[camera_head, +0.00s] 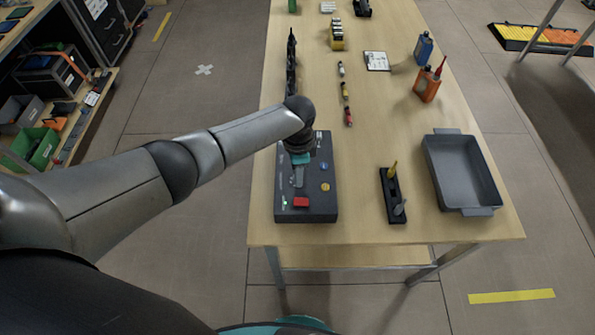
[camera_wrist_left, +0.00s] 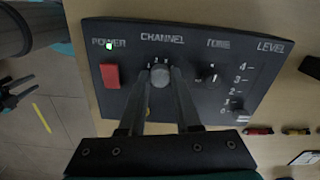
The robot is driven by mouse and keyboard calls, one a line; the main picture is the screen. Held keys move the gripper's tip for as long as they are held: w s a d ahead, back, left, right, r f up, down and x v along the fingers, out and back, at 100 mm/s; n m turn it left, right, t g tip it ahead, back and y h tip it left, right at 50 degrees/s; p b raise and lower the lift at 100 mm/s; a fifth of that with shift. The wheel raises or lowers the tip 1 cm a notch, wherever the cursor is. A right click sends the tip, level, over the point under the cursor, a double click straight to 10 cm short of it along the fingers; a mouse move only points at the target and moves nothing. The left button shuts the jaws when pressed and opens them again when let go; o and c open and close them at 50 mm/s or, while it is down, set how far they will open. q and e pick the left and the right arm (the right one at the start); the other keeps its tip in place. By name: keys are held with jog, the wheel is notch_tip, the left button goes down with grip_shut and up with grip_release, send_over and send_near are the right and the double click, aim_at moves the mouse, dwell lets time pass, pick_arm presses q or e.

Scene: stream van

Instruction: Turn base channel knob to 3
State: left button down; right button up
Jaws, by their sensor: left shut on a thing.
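The dark base box (camera_head: 322,205) sits on the near left part of the table. Its panel in the left wrist view (camera_wrist_left: 190,38) reads POWER, CHANNEL, TONE and LEVEL. The round grey channel knob (camera_wrist_left: 160,77) is under the CHANNEL label, with small marks above it too blurred to read. My left gripper (camera_head: 298,186) reaches down onto the box. In the left wrist view its two fingers (camera_wrist_left: 160,84) are on either side of the channel knob, shut on it. Which number the knob points to cannot be told.
A red power button (camera_wrist_left: 112,76), a lit green light, a tone knob (camera_wrist_left: 209,79) and a level slider (camera_wrist_left: 240,116) share the panel. A grey tray (camera_head: 447,170) and a dark holder (camera_head: 390,192) stand to the right, with clear tabletop between box and holder.

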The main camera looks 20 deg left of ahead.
pick_arm(q)
jog(key=shift+w+d, duration=0.1)
jog(key=c, duration=0.6)
grip_release()
notch_tip(320, 180, up, 15)
jog(key=p, duration=0.2)
jog(key=shift+r+p, duration=0.15)
jog(key=shift+p, duration=0.15)
